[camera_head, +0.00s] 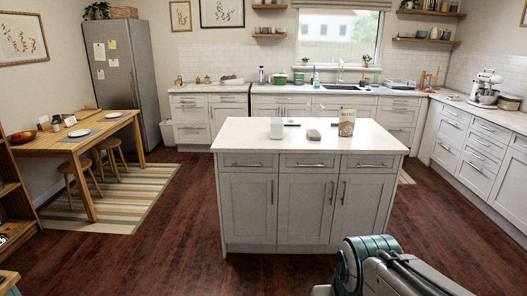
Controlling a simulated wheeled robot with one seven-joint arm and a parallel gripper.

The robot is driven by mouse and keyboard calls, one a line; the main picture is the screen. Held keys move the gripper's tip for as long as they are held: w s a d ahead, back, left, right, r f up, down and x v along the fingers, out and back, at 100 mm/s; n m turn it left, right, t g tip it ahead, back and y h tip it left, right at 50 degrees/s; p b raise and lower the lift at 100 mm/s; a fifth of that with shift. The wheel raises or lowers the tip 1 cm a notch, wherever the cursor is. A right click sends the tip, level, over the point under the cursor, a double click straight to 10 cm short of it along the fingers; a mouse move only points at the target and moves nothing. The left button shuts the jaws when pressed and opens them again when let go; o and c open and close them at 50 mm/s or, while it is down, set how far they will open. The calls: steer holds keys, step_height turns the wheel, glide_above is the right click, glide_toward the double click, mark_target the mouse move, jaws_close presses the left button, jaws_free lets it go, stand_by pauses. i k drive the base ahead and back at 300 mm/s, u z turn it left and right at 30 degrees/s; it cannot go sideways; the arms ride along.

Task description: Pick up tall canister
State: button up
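A short white cylinder-like container (277,128) stands upright on the left half of the white island top (230,138). A taller brown-and-white package with lettering (347,122) stands upright near the right end of the same top. I cannot tell for certain which of the two is the tall canister. Part of my own arm shows at the bottom, right of the middle, well in front of the island. My gripper is not in view.
A small tan block (314,134) and flat dark items (292,123) lie between them. The grey island cabinet (305,205) stands mid-room, with clear wooden floor (160,240) around it. A wooden table with stools (85,140) is on the left; counters (480,118) line the back and right.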

mark_target(315, 111)
steer(key=i, duration=3.15)
steer(key=z, duration=1.8)
